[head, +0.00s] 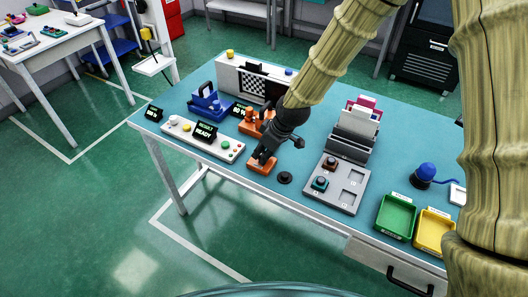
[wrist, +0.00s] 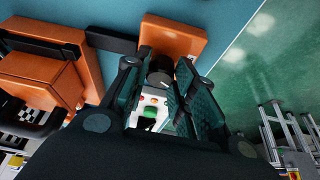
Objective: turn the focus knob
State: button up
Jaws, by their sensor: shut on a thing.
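The focus knob (wrist: 160,72) is a dark round cylinder on an orange block (wrist: 170,40) in the wrist view. The same orange block (head: 262,165) shows in the head view near the table's front edge, with my gripper over it. My gripper (wrist: 168,82) has its teal ribbed fingers on both sides of the knob and is shut on it. In the head view my gripper (head: 263,154) hides the knob. A larger orange body (head: 255,122) stands behind the block, partly covered by my arm.
A white control panel (head: 226,148) with a READY display (head: 205,132) lies to the left. A black disc (head: 285,178) lies just right of the orange block. A grey tray (head: 344,200) and green (head: 397,215) and yellow (head: 433,231) bins stand further right. A checkerboard (head: 252,88) stands behind.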

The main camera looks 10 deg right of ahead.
dwell(0.3)
jog(key=o, duration=1)
jog(key=shift+w, duration=0.1)
jog(key=shift+o, duration=0.2)
jog(key=v, duration=1.2)
